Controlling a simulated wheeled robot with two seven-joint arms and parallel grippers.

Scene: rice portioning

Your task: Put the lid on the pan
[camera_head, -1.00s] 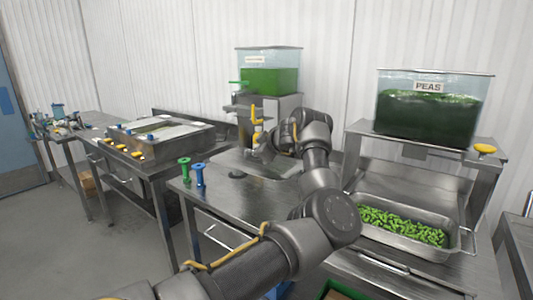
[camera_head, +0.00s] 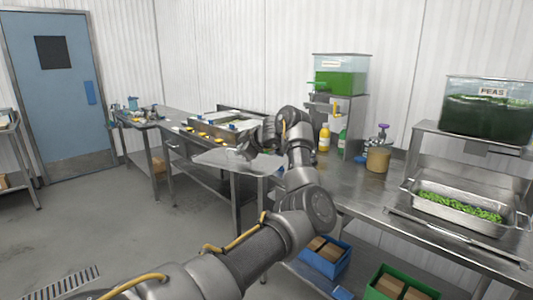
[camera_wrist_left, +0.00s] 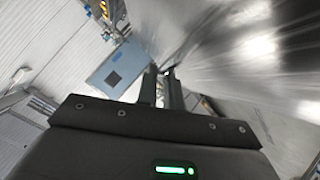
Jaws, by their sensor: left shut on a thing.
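My left gripper (camera_head: 252,148) is shut on the lid, a flat grey metal sheet (camera_head: 225,160). It holds the lid roughly level, in front of the left steel counter unit. In the left wrist view the closed fingers (camera_wrist_left: 165,85) grip near the lid's edge, and the shiny lid (camera_wrist_left: 260,50) fills the upper right, blurred. A steel unit (camera_head: 205,134) with yellow knobs and a pale, open-looking top stands beyond the lid, partly hidden. A steel pan of peas (camera_head: 440,208) sits at the right. I cannot tell which one is the task's pan. My right gripper is not in view.
A steel table (camera_head: 350,186) carries a tan container (camera_head: 378,158) and bottles. A green-filled tank (camera_head: 340,74) and a peas tank (camera_head: 487,108) stand behind. Blue (camera_head: 325,262) and green (camera_head: 395,284) crates lie low. Open floor lies at left, before a blue door (camera_head: 55,120).

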